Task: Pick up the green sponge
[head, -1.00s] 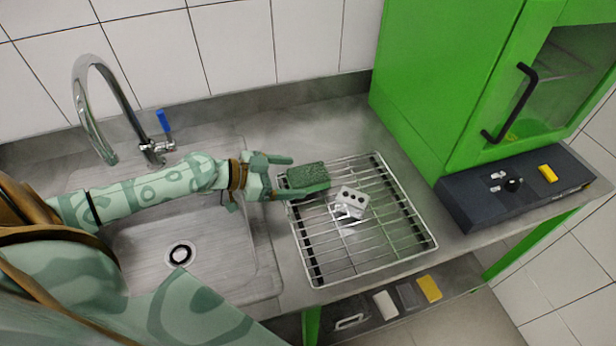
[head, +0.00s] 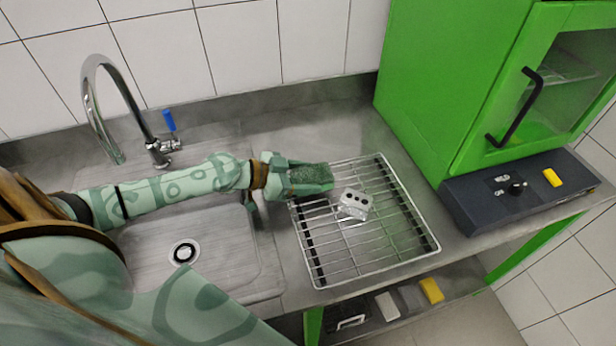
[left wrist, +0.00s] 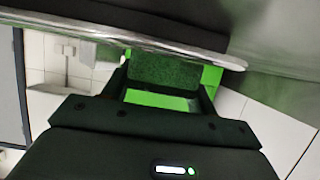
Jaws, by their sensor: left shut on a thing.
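The green sponge (head: 308,176) is at the back left corner of the wire rack (head: 372,262). My left gripper (head: 312,178) comes in from the left and is shut on the sponge, with a finger on each side of it. In the left wrist view, the dark green sponge (left wrist: 163,72) sits between the two fingers. From the head view I cannot tell whether the sponge touches the rack. My right gripper is in neither view.
A sink with a drain (head: 184,252) and a faucet (head: 128,112) are at the left. A green cabinet (head: 440,80) and a dark control box (head: 470,208) are at the right.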

